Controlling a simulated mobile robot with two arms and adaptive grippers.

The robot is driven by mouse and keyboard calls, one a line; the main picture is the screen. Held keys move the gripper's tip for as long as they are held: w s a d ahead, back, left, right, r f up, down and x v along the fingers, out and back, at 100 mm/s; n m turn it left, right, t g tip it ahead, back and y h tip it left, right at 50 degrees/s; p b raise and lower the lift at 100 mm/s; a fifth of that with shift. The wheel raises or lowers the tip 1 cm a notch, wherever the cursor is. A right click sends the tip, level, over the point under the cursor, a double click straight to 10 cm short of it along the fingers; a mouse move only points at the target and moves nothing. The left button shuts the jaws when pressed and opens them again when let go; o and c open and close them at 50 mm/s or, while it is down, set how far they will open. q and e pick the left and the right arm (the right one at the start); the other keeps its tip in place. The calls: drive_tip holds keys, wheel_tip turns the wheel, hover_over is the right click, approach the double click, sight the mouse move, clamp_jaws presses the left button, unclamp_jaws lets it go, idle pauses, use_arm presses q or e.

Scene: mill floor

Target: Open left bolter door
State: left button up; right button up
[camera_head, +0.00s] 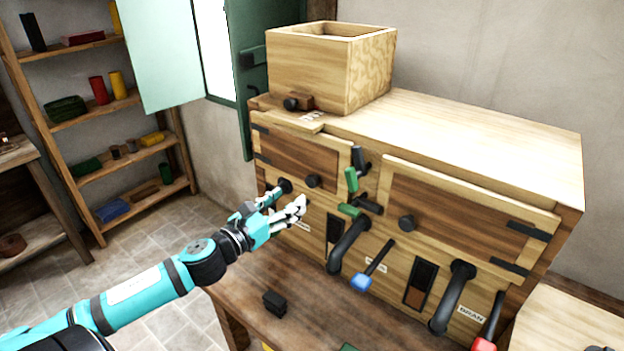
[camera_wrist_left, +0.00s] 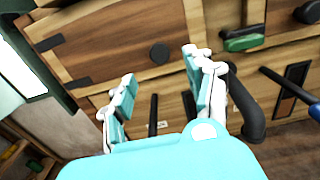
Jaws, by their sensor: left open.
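The left bolter door (camera_head: 290,155) is a dark brown panel on the upper left front of the wooden bolter and looks shut. Its black round knob (camera_head: 313,181) is near its lower right, and its dark hinges are on the left edge. The left wrist view also shows the door (camera_wrist_left: 115,32) and knob (camera_wrist_left: 160,54). My left gripper (camera_head: 285,203) is open and empty, in front of the bolter just below the door. In the left wrist view its fingers (camera_wrist_left: 160,64) are spread to either side of the knob, with no contact visible. My right gripper is out of view.
Green-handled black levers (camera_head: 351,180) stand right of the door. The right door (camera_head: 455,205), black curved spouts (camera_head: 348,246) and a blue-ended lever (camera_head: 361,282) are further right. A hopper box (camera_head: 330,65) sits on top. A shelf (camera_head: 85,120) stands at left.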

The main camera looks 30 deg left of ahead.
sight(310, 183)
use_arm(q)
drive_tip(key=w, duration=0.2)
drive_tip(key=w+p, duration=0.1)
drive_tip(key=w, duration=0.2)
drive_tip(key=w+p, duration=0.1)
drive_tip(key=w, duration=0.2)
drive_tip(key=shift+d+r, duration=0.1)
drive_tip(key=shift+d, duration=0.15)
drive_tip(key=shift+w+d+p, duration=0.15)
drive_tip(key=shift+w+p, duration=0.15)
drive_tip(key=shift+w, duration=0.55)
clamp_jaws()
